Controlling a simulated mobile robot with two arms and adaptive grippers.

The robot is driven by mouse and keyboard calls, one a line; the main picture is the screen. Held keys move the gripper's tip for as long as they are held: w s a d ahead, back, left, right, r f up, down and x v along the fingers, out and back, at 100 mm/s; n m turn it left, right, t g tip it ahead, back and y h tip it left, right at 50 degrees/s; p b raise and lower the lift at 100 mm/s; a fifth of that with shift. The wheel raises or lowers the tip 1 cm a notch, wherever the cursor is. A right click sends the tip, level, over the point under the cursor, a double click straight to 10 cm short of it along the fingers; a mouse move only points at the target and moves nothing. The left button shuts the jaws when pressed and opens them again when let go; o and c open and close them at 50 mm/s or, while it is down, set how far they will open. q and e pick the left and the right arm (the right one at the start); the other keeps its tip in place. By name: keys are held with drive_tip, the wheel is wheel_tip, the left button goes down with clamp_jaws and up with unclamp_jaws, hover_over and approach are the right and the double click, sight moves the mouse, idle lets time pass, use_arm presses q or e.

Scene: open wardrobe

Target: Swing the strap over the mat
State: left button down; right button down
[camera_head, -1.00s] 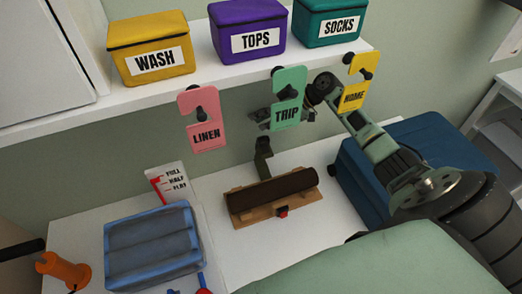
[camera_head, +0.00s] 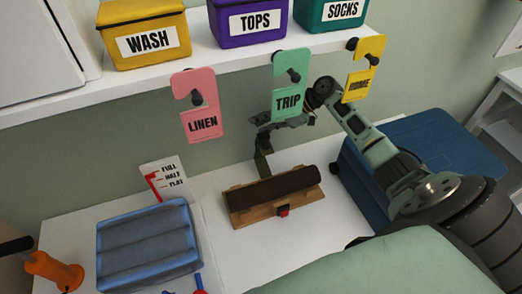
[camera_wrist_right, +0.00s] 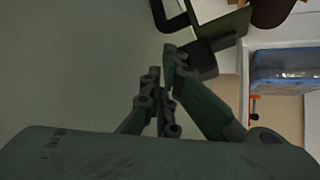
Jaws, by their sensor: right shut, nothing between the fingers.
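The mat (camera_head: 290,183) appears to be the dark brown roll lying on a wooden cradle (camera_head: 240,218) with a red catch at its front. The strap (camera_head: 262,162) is a dark olive band standing up behind the roll, not across its top. In the right wrist view a dark strap-like part (camera_wrist_right: 228,28) lies beside the fingertips. My right gripper (camera_head: 258,121) is shut and empty, near the strap's upper end and partly behind the TRIP tag. In the wrist view its fingers (camera_wrist_right: 168,62) are close together; contact with the strap cannot be told. My left gripper is not in view.
LINEN (camera_head: 201,125), TRIP (camera_head: 289,102) and HOME (camera_head: 361,82) tags hang from the shelf edge around my right arm. A blue case (camera_head: 430,140) stands right. White surface between cradle and case is clear.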

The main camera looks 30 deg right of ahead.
drive_tip(key=shift+s+a+f+p, duration=0.15)
drive_tip(key=shift+s+p, duration=0.3)
drive_tip(key=shift+s, duration=0.2)
drive_tip(key=shift+s+a+f+p, duration=0.1)
drive_tip(key=shift+s+a+p, duration=0.05)
drive_tip(key=shift+s+p, duration=0.4)
drive_tip(key=shift+s+a+p, duration=1.25)
drive_tip(key=shift+s+p, duration=1.35)
drive_tip(key=shift+s, duration=2.65)
wheel_tip(320, 180, up, 7)
drive_tip(key=p, duration=0.4)
drive_tip(key=shift+p, duration=0.35)
drive_tip(key=shift+f, duration=0.15)
